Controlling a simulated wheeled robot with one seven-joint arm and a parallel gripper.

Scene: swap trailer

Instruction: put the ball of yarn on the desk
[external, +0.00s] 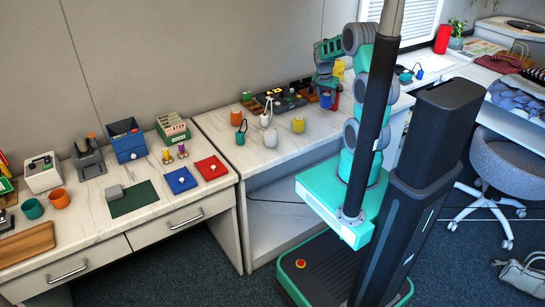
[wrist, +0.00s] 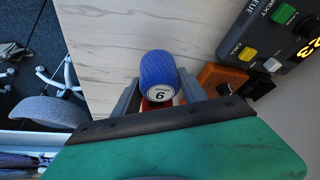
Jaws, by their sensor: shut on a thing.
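A blue ball of yarn (wrist: 158,68) with a round white number label sits between the two grey fingers of my gripper (wrist: 157,92) in the wrist view. The gripper is shut on it. In the external view the blue yarn (external: 325,101) shows under my gripper (external: 326,93), over the back right part of the pale wood-grain desk (external: 222,127). I cannot tell whether the yarn touches the desk top.
A dark console with coloured buttons (wrist: 262,48) and an orange block (wrist: 222,78) lie close on the right in the wrist view. Yellow (external: 298,124) and orange (external: 235,116) pieces stand on the desk. The desk's front part is clear. A grey chair (external: 508,165) stands right.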

